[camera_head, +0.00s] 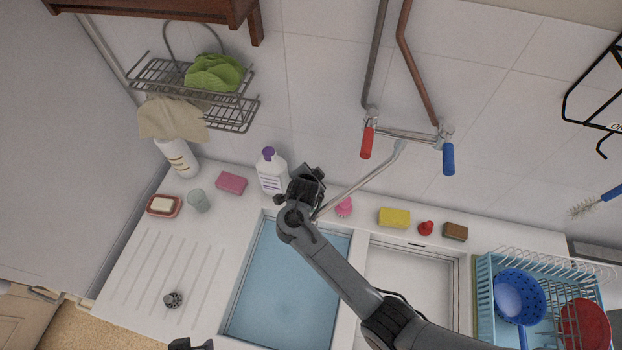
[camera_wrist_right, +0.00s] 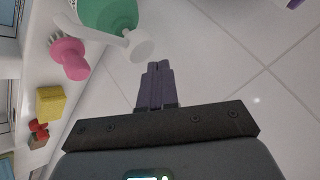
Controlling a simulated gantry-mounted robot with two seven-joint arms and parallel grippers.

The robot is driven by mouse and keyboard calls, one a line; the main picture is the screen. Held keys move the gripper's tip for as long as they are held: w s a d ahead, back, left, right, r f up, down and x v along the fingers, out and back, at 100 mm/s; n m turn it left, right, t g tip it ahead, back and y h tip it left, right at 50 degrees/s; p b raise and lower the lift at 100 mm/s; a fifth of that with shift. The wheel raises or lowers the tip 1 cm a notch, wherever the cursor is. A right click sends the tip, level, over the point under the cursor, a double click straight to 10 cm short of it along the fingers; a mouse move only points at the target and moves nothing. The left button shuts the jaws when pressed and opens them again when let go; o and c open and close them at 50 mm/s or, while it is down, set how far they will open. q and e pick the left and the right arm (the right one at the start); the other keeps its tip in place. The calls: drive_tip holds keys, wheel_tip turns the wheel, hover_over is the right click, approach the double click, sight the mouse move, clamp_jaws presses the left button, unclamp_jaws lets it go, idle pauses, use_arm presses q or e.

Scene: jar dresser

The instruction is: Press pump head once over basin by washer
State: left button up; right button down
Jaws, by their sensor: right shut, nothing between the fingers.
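My right gripper (camera_head: 308,182) is over the back rim of the water-filled left basin (camera_head: 275,285), hiding what lies behind it. In the right wrist view its fingers (camera_wrist_right: 160,85) are together and empty. Beyond the fingertips, a green bottle (camera_wrist_right: 105,14) has a white pump head (camera_wrist_right: 140,45) with its spout pointing left. The fingertips look close to the pump head; I cannot tell if they touch. In the head view I cannot make out the pump. A dark part, probably my left gripper (camera_head: 190,344), shows at the bottom edge; its jaws are unclear.
A white bottle with purple cap (camera_head: 271,172) stands left of my right gripper. The tap spout (camera_head: 355,190) passes close on its right. A pink brush (camera_head: 344,207), yellow sponge (camera_head: 394,217) and red item (camera_head: 426,228) line the back ledge. A dish rack (camera_head: 490,330) stands right.

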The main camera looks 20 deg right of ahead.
drive_tip(key=shift+f, duration=0.1)
drive_tip(key=shift+f, duration=0.35)
